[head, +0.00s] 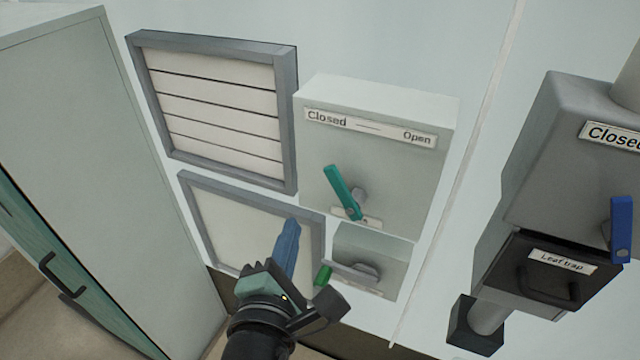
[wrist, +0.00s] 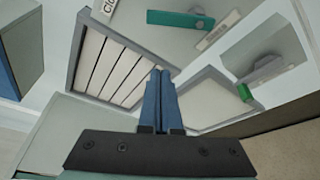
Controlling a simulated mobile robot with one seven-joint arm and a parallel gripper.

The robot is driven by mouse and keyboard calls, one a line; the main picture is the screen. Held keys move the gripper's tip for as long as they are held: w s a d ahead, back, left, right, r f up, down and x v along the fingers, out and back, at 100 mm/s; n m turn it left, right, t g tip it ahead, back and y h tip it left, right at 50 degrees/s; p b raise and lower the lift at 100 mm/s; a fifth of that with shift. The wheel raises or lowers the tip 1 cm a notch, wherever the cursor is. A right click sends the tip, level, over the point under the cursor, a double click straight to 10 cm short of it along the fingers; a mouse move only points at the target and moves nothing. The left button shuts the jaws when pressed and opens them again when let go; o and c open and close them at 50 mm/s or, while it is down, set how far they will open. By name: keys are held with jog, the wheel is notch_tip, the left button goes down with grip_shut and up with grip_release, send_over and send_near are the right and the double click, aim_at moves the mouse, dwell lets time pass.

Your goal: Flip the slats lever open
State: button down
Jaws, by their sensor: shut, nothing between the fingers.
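The teal lever (head: 342,192) is on the pale box (head: 400,180) to the right of the slatted panel (head: 220,108). It tilts up and left from its pivot, towards the word Closed on the box's label (head: 370,127). The small plate under its pivot is too small to read. The slats look shut flat. In the wrist view the teal lever (wrist: 180,20) is at the top. My gripper (head: 292,224) is shut and empty, below and left of the teal lever and apart from it. Its blue fingers also show in the wrist view (wrist: 160,75).
A smaller box with a green-ended lever (head: 323,275) is just right of my gripper, beside a plain framed panel (head: 235,225). A grey unit with a blue lever (head: 621,228) and a leaf trap drawer (head: 545,275) is at right. A cabinet (head: 95,150) stands left.

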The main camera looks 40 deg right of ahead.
aim_at(347, 188)
jog(key=w+d+p, duration=0.4)
jog(key=d+p, duration=0.1)
jog(key=d, duration=0.3)
jog(key=shift+w+d+r, duration=0.15)
jog(key=shift+d+r, duration=0.05)
jog(key=shift+r, duration=0.05)
